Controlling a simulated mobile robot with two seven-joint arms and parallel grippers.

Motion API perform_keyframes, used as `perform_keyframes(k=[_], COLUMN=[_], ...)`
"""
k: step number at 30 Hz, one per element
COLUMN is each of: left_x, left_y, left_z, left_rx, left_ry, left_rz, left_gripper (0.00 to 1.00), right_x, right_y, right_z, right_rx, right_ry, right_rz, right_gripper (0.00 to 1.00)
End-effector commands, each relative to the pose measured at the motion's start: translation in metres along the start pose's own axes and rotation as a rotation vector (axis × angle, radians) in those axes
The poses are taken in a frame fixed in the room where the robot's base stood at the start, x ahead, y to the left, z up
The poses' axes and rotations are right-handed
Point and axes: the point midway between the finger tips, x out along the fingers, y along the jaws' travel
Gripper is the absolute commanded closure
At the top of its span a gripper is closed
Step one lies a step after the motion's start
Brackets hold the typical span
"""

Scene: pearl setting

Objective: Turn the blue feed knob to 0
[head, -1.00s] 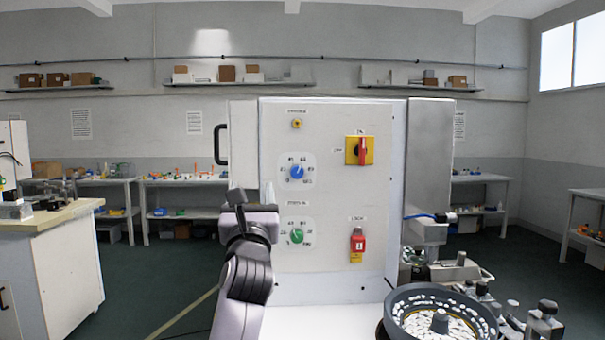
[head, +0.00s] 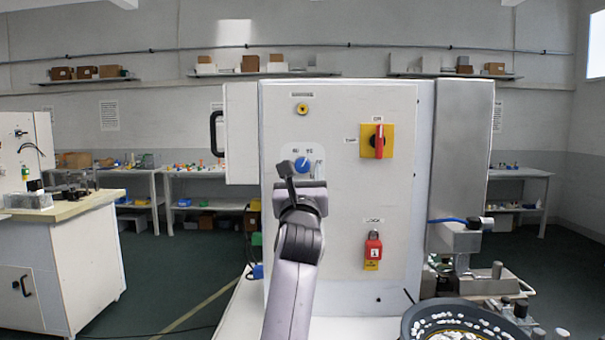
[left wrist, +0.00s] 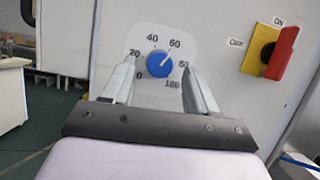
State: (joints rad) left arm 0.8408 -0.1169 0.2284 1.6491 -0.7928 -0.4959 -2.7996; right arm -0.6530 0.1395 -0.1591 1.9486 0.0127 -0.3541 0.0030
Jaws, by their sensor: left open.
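The blue feed knob (head: 302,164) is on the white panel of the cabinet, above my left gripper (head: 300,178), which partly covers its dial. In the left wrist view the blue knob (left wrist: 160,63) sits on a pale dial plate marked 0 to 100. Its white pointer line is turned to the upper right, near 60. My left gripper (left wrist: 158,72) is open, with one finger at each side of the knob in the picture. I cannot tell whether the fingers touch it. My right gripper is not in view.
A red switch on a yellow plate (head: 377,141) and a red lock (head: 373,246) are to the right on the panel. My left arm hides the lower dial area. A round feeder bowl (head: 455,322) stands at the lower right. A door handle (head: 216,133) is at the left.

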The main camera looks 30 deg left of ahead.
Motion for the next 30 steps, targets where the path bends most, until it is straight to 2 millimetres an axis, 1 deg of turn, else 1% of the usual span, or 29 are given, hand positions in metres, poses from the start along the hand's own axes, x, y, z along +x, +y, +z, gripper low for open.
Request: perform_keyframes(k=[3, 6, 10, 17, 20, 21, 22, 23, 30], left_x=[0.012, 0.018, 0.021, 0.021, 0.021, 0.021, 0.021, 0.021, 0.021], left_y=[0.0, 0.0, 0.0, 0.0, 0.0, 0.0, 0.0, 0.0, 0.0], left_z=[-0.001, 0.0, 0.0, 0.0, 0.0, 0.0, 0.0, 0.0, 0.0], left_rx=[0.0, 0.001, 0.001, 0.001, 0.001, 0.001, 0.001, 0.001, -0.012], left_ry=[0.0, -0.001, -0.001, -0.001, -0.001, -0.001, -0.001, -0.001, 0.0], left_rz=[0.001, 0.0, 0.0, 0.0, 0.0, 0.0, 0.0, 0.0, 0.005], left_gripper=[0.42, 0.42, 0.42, 0.42, 0.71, 0.84, 0.94, 0.98, 0.98], right_x=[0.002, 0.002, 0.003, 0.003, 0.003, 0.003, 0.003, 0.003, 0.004], right_y=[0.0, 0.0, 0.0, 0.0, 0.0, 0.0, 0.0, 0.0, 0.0], right_z=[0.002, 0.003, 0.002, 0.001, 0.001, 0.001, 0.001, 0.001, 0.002], right_rx=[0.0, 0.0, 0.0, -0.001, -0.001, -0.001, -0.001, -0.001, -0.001], right_ry=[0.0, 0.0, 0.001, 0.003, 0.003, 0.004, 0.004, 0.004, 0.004], right_rz=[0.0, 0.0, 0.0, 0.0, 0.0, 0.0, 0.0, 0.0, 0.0], right_gripper=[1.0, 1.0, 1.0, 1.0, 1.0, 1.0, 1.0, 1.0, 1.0])
